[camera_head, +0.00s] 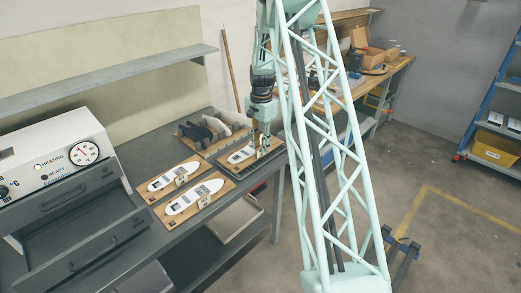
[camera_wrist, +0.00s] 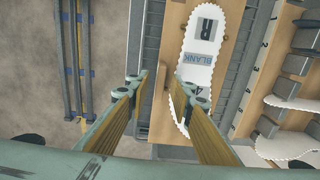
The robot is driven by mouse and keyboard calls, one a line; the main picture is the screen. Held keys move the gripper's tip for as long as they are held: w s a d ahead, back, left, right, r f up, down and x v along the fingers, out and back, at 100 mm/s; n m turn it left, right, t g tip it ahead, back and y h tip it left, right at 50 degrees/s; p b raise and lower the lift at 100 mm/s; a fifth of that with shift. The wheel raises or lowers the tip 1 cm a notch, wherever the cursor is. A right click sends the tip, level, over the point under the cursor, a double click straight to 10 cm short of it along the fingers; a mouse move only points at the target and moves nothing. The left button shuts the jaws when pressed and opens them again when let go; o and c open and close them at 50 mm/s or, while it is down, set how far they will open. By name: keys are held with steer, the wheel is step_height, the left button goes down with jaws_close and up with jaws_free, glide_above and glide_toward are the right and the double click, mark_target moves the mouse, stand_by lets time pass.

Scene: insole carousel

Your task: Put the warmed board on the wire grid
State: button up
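A wooden board (camera_head: 232,165) with a white insole (camera_head: 241,154) lies on the dark wire grid (camera_head: 259,170) near the table's right end. In the wrist view the board (camera_wrist: 158,118) bears an insole (camera_wrist: 206,35) marked R, BLANK and 4. Grid strips (camera_wrist: 147,45) show along both of its sides. My gripper (camera_head: 262,141) is right over this board. In the wrist view my gripper (camera_wrist: 165,88) is open, its fingertips apart with the board visible between them. I cannot tell the exact gap between fingertips and board.
Two more boards with insoles, the farther (camera_head: 157,196) and nearer (camera_head: 169,220), lie left of the grid. A rack of dark and white insoles (camera_head: 211,132) stands behind. The heater (camera_head: 62,155) is at the left, with an open drawer (camera_head: 85,250).

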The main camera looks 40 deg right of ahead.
step_height(320, 180, up, 9)
steer(key=shift+r, duration=0.2)
stand_by(0.3)
steer(key=shift+s, duration=0.1)
stand_by(0.5)
